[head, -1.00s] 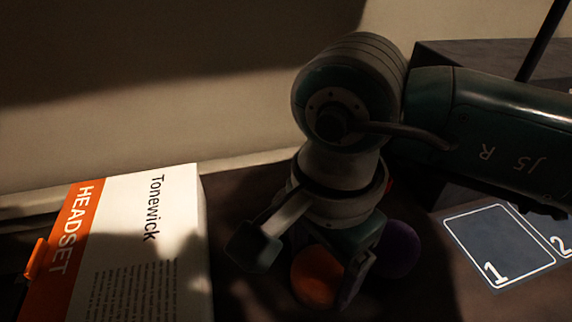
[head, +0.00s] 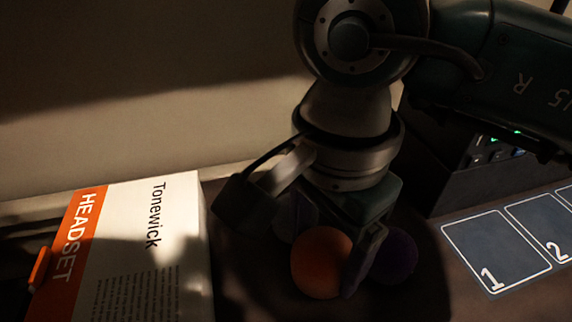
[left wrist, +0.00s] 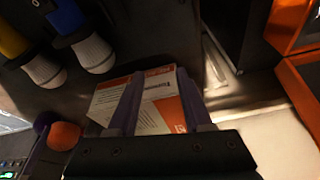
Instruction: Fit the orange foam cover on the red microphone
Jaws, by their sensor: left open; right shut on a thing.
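The orange foam cover (head: 320,262) is a round ball at the lower middle of the head view. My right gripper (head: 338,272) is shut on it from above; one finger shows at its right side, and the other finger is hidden. The cover also shows at the left edge of the left wrist view (left wrist: 63,136). My left gripper (left wrist: 158,105) is open and empty, seen only in the left wrist view, with a headset box beyond its fingers. I cannot make out the red microphone in the current views.
A purple foam ball (head: 399,257) lies just right of the orange cover, and a grey round thing (head: 294,218) is partly hidden behind it. The headset box (head: 150,250) stands at left. Numbered pads (head: 495,257) lie at right. Microphones with yellow and blue bodies (left wrist: 45,70) show in the wrist view.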

